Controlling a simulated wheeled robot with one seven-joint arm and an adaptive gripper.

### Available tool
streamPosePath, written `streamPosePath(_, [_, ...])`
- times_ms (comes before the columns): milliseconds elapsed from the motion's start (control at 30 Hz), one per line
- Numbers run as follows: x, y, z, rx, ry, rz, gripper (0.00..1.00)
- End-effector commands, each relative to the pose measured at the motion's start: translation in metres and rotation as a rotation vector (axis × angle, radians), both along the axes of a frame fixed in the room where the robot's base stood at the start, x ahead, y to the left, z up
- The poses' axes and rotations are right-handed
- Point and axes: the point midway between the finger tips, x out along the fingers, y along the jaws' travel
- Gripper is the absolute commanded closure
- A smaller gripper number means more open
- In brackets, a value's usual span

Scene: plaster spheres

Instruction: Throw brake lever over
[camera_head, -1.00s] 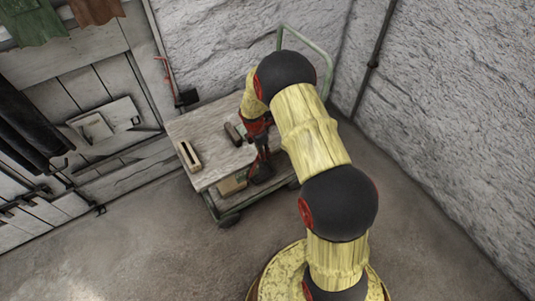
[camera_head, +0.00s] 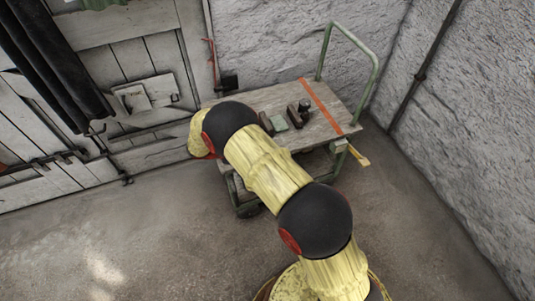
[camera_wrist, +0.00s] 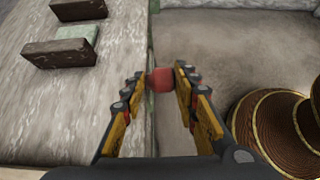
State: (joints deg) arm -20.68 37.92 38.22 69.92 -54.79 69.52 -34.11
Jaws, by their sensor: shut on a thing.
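In the wrist view my gripper (camera_wrist: 166,80) is closed around a red knob (camera_wrist: 161,80) between its fingertips, beside the cart's edge. The knob looks like the brake lever's grip; the rest of the lever is hidden. The cart (camera_head: 265,103) has a worn wooden top and a green frame. In the head view my arm covers the cart's left end and hides the gripper's fingers and the knob. The cart's top also fills the left of the wrist view (camera_wrist: 100,105).
Two dark brown blocks (camera_wrist: 60,53) with a pale green block (camera_wrist: 78,34) lie on the cart. An orange strap (camera_head: 321,105) crosses its top, and a yellow piece (camera_head: 358,155) juts from its right side. A rough wall stands behind; open floor (camera_head: 150,235) lies in front.

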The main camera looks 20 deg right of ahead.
Motion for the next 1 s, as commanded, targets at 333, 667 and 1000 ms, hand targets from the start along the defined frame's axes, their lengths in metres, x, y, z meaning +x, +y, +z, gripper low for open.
streamPosePath(333, [-0.010, 0.016, -0.019, -0.117, 0.016, -0.010, 1.00])
streamPosePath(667, [-0.011, 0.018, -0.020, -0.130, 0.017, -0.008, 1.00])
streamPosePath(1000, [-0.009, 0.019, -0.019, -0.128, 0.014, -0.006, 0.60])
